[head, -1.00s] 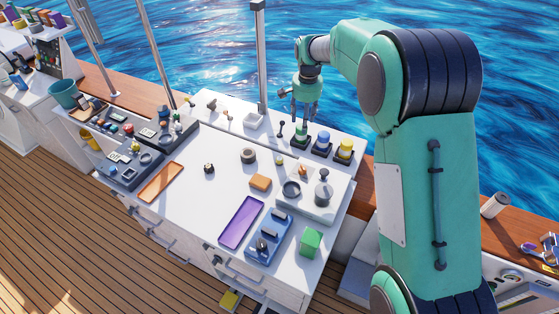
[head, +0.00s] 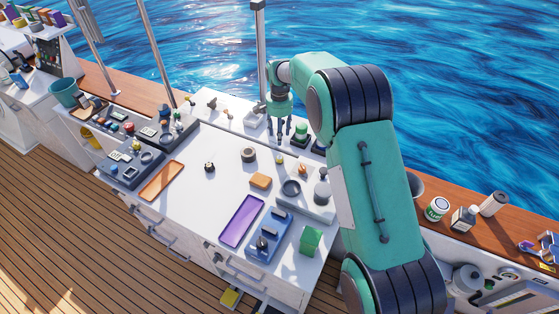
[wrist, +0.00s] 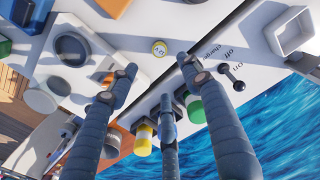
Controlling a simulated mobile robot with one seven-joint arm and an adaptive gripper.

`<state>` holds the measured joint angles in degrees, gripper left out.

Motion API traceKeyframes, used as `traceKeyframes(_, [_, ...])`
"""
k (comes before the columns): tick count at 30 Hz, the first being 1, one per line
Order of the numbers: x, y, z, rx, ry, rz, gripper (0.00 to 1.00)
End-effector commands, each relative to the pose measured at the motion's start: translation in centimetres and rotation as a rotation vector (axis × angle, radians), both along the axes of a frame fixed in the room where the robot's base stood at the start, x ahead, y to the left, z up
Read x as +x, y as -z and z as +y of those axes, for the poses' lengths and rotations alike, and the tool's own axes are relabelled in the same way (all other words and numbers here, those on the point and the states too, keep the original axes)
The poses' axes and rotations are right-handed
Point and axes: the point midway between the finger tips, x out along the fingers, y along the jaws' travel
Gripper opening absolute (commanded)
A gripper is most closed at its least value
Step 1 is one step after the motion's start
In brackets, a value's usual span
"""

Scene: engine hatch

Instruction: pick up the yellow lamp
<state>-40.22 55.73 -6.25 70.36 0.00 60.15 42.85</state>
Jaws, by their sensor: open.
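The yellow lamp (wrist: 143,138) stands in a dark square base in the wrist view, last in a row past the green lamp (wrist: 194,108). A finger partly covers the space between them. In the head view my arm hides the yellow lamp; the green lamp (head: 302,129) shows there. My gripper (head: 279,132) points down, open and empty, just left of the green lamp. In the wrist view its three fingers (wrist: 160,82) are spread, with the yellow lamp beyond them, apart from them. A small round yellow-rimmed piece (wrist: 159,48) lies on the white top nearby.
A small black lever (wrist: 231,76) and a white open box (wrist: 292,31) are beside the gripper. A metal post (head: 261,50) rises behind it.

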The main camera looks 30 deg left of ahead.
Motion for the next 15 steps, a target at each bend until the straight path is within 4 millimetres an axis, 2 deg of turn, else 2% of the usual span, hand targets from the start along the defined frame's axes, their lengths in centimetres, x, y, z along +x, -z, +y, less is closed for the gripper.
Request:
traceKeyframes(7, [0.0,1.9,0.0,-0.001,0.000,0.001,0.49])
traceKeyframes(15, [-0.1,6.1,-0.1,-0.002,0.000,0.002,0.49])
